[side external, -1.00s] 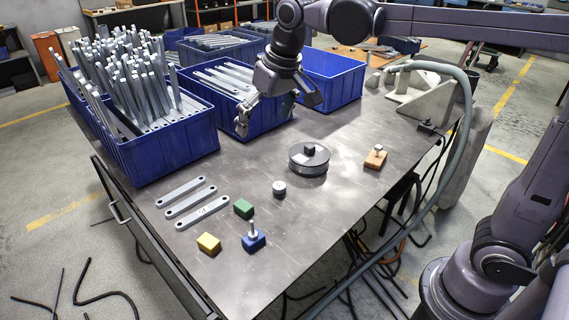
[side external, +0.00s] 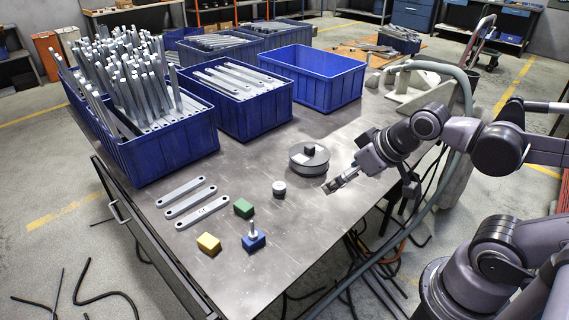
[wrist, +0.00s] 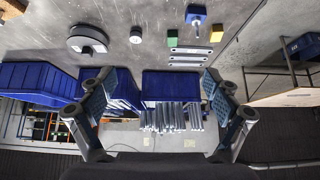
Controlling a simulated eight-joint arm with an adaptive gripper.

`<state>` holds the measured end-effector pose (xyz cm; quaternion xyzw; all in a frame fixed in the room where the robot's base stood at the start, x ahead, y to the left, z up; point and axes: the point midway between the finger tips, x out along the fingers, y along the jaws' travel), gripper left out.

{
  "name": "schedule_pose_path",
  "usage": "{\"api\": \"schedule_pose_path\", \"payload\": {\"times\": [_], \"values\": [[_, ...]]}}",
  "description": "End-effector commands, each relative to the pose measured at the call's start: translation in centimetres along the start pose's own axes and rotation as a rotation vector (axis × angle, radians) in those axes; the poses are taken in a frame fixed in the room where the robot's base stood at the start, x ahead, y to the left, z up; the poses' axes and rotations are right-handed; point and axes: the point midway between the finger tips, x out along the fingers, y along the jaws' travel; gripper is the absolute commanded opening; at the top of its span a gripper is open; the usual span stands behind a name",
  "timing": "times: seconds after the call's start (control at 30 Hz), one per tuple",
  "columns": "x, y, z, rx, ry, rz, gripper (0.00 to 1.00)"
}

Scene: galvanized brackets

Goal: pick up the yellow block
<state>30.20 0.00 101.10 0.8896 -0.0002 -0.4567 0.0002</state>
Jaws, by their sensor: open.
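The yellow block (side external: 208,244) lies on the dark metal table (side external: 290,265) near its front left edge, left of the blue block with a grey stud (side external: 253,241) and in front of the green block (side external: 243,208). It also shows in the wrist view (wrist: 217,33), at the upper right. My gripper (side external: 333,186) is over the right part of the table, well away from the yellow block. In the wrist view its two fingers (wrist: 158,80) are spread wide with nothing between them.
Three flat grey bars (side external: 190,197) lie behind the yellow block. The front middle of the table is clear.

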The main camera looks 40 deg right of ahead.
Motion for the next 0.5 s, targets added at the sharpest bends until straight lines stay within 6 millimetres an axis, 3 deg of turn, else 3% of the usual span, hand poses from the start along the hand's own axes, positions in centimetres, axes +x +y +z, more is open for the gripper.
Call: {"api": "schedule_pose_path", "payload": {"times": [0.33, 0.5], "values": [[0.0, -0.1, -0.1, -0.003, -0.002, -0.001, 0.83], [0.0, -0.6, -1.8, -0.075, -0.028, -0.011, 0.83]]}}
